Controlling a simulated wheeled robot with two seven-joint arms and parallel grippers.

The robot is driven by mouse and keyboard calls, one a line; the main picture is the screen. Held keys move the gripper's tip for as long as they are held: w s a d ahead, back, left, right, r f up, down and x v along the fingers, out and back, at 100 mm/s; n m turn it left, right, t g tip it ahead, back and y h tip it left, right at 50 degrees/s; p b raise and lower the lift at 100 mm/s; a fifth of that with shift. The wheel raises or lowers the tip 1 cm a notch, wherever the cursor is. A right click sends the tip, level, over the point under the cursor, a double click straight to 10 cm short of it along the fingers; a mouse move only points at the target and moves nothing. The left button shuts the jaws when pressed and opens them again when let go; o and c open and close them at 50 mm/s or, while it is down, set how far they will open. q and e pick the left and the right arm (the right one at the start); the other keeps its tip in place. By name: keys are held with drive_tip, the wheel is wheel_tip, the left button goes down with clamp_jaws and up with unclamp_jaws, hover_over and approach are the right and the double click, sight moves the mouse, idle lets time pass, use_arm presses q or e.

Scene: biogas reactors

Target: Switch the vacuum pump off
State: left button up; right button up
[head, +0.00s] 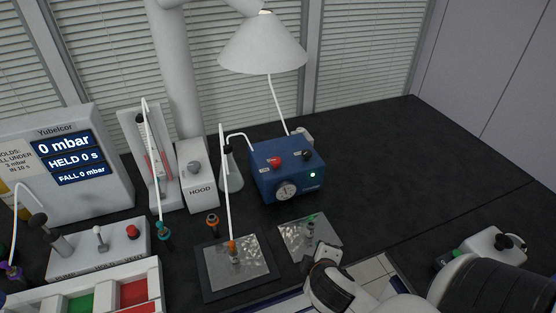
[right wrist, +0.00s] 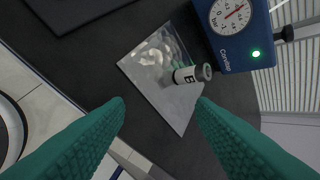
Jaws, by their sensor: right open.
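The blue vacuum pump (head: 287,172) stands on the dark bench, with a red switch (head: 274,161), a black knob (head: 307,154), a round gauge (head: 287,190) and a lit green lamp (head: 313,175). In the right wrist view part of the pump (right wrist: 238,52) shows at upper right, with its gauge (right wrist: 230,15) and lit green lamp (right wrist: 256,54); the red switch is out of that view. My right gripper (right wrist: 161,102) is open and empty, its teal fingers apart, in front of the pump and not touching it. My left gripper is not in view.
A silver gas bag (head: 297,238) with a vial fitting lies in front of the pump; another bag (head: 234,262) lies on a dark plate to its left. A flask (head: 231,172) and white hood box (head: 197,178) stand left. Bench right of the pump is clear.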

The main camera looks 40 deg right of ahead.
drive_tip(key=w+d+r+n+t+h, duration=0.2)
drive_tip(key=w+d+r+n+t, duration=0.45)
drive_tip(key=w+n, duration=0.2)
drive_tip(key=n+t+y, duration=0.4)
drive_tip(key=n+y, duration=0.3)
drive_tip(key=n, duration=1.3)
approach(279, 164)
drive_tip(key=w, duration=0.4)
drive_tip(key=w+p, duration=0.1)
drive_tip(key=w, duration=0.3)
drive_tip(key=shift+w+r, duration=0.2)
drive_tip(key=shift+r, duration=0.05)
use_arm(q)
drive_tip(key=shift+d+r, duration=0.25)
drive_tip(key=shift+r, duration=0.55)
use_arm(e)
drive_tip(key=shift+w, duration=0.85)
drive_tip(key=c, duration=0.9)
use_arm(q)
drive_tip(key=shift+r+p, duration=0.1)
drive_tip(key=shift+p, duration=0.25)
